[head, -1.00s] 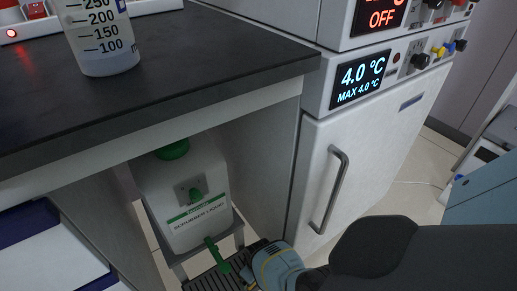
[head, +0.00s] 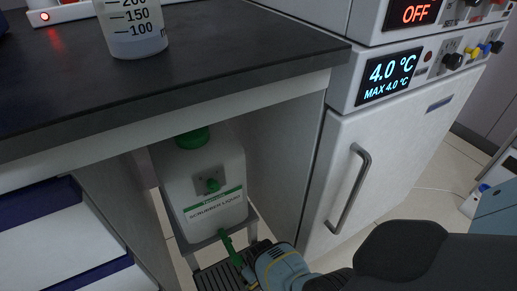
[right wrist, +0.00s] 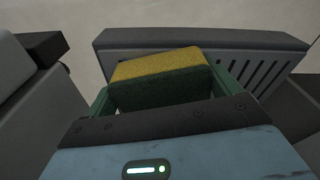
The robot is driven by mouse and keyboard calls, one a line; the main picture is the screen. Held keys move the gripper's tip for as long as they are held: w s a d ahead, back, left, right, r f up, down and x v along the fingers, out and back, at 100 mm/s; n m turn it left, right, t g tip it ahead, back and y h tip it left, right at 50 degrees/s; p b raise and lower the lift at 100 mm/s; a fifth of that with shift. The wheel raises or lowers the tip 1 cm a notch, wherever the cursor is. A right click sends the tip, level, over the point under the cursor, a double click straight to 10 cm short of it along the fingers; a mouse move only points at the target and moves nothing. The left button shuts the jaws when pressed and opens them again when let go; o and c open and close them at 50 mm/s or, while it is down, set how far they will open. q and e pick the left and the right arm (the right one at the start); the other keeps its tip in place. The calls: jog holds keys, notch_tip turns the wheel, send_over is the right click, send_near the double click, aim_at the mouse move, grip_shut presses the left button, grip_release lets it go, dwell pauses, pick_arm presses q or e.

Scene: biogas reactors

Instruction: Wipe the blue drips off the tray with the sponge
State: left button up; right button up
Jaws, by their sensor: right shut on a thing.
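The sponge (right wrist: 160,78), yellow on one side and dark green on the other, sits between the green fingers of my right gripper (right wrist: 158,92) in the right wrist view. The gripper is shut on it. In the head view my right gripper (head: 232,250) is low in front of the scrubber liquid canister, over or beside the dark slatted tray (head: 212,279); the sponge cannot be made out there. A grey slatted tray edge (right wrist: 205,39) shows beyond the sponge in the right wrist view. I cannot see any blue drips. My left gripper is not in view.
A white canister (head: 207,185) with a green cap stands on a grey stand under the dark bench (head: 200,75). A beaker (head: 134,30) is on the bench. A fridge cabinet (head: 350,180) with a handle stands close on the right.

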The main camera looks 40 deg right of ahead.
jog(key=shift+s+f, duration=0.15)
jog(key=shift+s+d, duration=0.25)
jog(key=shift+d, duration=0.65)
jog(key=shift+s+d, duration=0.25)
jog(key=shift+d, duration=0.65)
jog(key=shift+s+d+p, duration=0.2)
jog(key=shift+d, duration=0.65)
jog(key=shift+s+d+p, duration=0.15)
jog(key=shift+d+p, duration=0.05)
jog(key=shift+d, duration=0.65)
jog(key=shift+w+a+r, duration=0.1)
jog(key=shift+r, duration=0.15)
notch_tip(320, 180, up, 2)
jog(key=shift+r+p, duration=0.1)
jog(key=shift+p, duration=0.8)
notch_tip(320, 180, up, 3)
jog(key=p, duration=0.2)
jog(key=shift+a+r+p, duration=0.1)
jog(key=shift+r+p, duration=0.1)
jog(key=shift+p, duration=0.1)
jog(key=shift+r, duration=0.2)
